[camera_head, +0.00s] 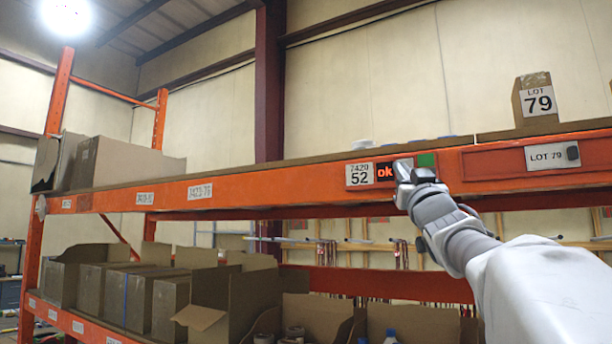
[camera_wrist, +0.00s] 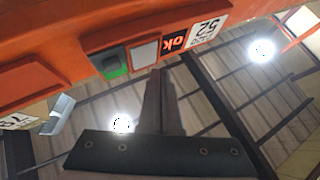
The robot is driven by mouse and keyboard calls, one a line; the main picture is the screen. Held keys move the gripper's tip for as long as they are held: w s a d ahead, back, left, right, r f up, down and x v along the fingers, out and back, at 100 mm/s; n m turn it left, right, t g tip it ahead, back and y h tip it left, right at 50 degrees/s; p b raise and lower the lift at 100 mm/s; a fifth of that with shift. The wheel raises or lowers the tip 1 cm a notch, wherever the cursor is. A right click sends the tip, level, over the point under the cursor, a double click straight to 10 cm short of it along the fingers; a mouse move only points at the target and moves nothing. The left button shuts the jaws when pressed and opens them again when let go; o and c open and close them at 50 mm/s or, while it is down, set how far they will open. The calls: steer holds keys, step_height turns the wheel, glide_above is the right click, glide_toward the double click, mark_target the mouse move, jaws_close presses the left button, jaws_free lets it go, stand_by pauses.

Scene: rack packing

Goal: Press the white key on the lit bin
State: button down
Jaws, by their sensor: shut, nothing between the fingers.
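The lit bin position is on the orange beam, with a label reading 52 (camera_head: 359,175) and a display (camera_head: 384,172) glowing red with "ok". In the wrist view the label (camera_wrist: 208,30), the display (camera_wrist: 174,42), the white key (camera_wrist: 145,51) and a green-edged key (camera_wrist: 115,62) sit in a row. The green key (camera_head: 427,160) also shows in the head view. My gripper (camera_head: 402,170) is shut and empty in front of the beam, hiding the white key there. Its fingertips (camera_wrist: 158,73) appear close to the white key; contact cannot be told.
Open cardboard boxes (camera_head: 125,160) stand on the upper shelf at left. More boxes (camera_head: 228,300) fill the lower shelf.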

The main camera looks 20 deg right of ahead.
steer(key=s+a+b, duration=0.2)
steer(key=s+a, duration=0.1)
steer(key=shift+a+b, duration=0.15)
steer(key=shift+b, duration=0.15)
steer(key=shift+f, duration=0.1)
stand_by(0.6)
steer(key=s+a+f+g+y, duration=0.1)
steer(key=a+f+g, duration=0.2)
steer(key=f, duration=0.7)
steer(key=s+a+f+g+y, duration=0.15)
steer(key=a+f+g, duration=0.25)
steer(key=f, duration=0.6)
steer(key=s+a+f+g+y, duration=0.1)
steer(key=a+f+g+y, duration=0.15)
steer(key=f, duration=0.75)
steer(key=s+a+f+n+g+y, duration=0.1)
steer(key=s+a+f+g, duration=0.3)
steer(key=s+f, duration=0.5)
steer(key=s+a+f+n+g+y, duration=0.1)
steer(key=s+a+f+g, duration=0.4)
steer(key=f, duration=1)
steer(key=s+a+n, duration=0.1)
steer(key=s+a, duration=0.2)
steer(key=shift+s+a+f+b, duration=0.15)
steer(key=shift+s+f+b, duration=0.15)
steer(key=shift+s+b, duration=0.1)
